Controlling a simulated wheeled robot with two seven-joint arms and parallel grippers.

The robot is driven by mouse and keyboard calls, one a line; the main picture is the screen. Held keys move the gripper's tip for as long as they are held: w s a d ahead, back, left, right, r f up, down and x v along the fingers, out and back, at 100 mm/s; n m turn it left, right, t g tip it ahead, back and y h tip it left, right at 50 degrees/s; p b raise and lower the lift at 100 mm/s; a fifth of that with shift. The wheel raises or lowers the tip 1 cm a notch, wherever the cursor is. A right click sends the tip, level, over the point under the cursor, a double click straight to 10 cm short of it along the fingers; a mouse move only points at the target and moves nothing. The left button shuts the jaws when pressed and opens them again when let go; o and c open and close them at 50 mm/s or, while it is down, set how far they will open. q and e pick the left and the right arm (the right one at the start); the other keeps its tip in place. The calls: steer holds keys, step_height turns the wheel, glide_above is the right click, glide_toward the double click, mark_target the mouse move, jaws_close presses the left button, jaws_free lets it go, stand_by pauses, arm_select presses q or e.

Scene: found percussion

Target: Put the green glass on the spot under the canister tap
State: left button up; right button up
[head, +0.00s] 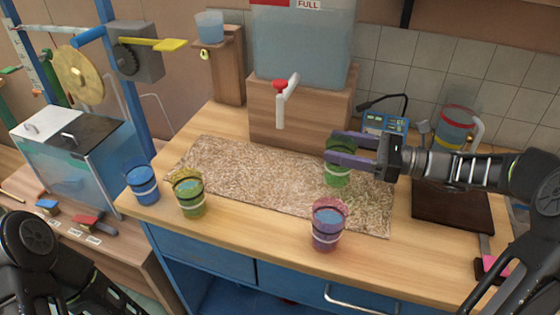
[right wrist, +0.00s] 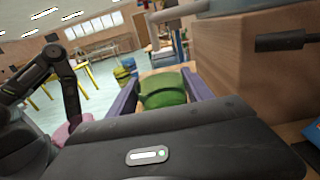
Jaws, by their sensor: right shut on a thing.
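The green glass (head: 338,174), with a pale band, is upright over the right part of the speckled mat (head: 250,180). I cannot tell whether its base touches the mat. My right gripper (head: 334,147) comes in from the right, shut around the glass's upper part. In the right wrist view the glass (right wrist: 163,92) sits between the purple fingers. The canister (head: 300,50) stands on a wooden block, and its white tap (head: 282,103) with a red handle hangs over the mat, left of the glass. I make out no marked spot below it. My left gripper is out of view.
A yellow glass (head: 189,195) and a purple glass (head: 328,226) stand near the front of the mat, and a blue glass (head: 143,185) at the table's left edge. The wooden block (head: 300,115) borders the mat behind. The mat's middle is clear.

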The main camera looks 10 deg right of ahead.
steer(key=shift+w+a+f+b, duration=0.25)
steer(key=shift+a+b, duration=0.2)
steer(key=shift+b, duration=0.25)
steer(key=shift+w+a+r, duration=0.1)
steer(key=shift+a+r, duration=0.25)
steer(key=shift+r, duration=0.2)
arm_select(q)
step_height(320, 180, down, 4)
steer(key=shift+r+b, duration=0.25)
steer(key=shift+b, duration=0.1)
arm_select(e)
steer(key=x, duration=1)
steer(key=shift+w+a, duration=0.25)
steer(key=shift+w, duration=0.05)
steer(key=shift+f, duration=0.1)
steer(key=f+b, duration=0.2)
steer(key=a+f+b, duration=0.1)
steer(key=shift+w+f+b, duration=0.3)
steer(key=shift+w+f, duration=0.1)
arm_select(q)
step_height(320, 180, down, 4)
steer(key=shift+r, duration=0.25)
arm_select(e)
steer(key=shift+r, duration=0.1)
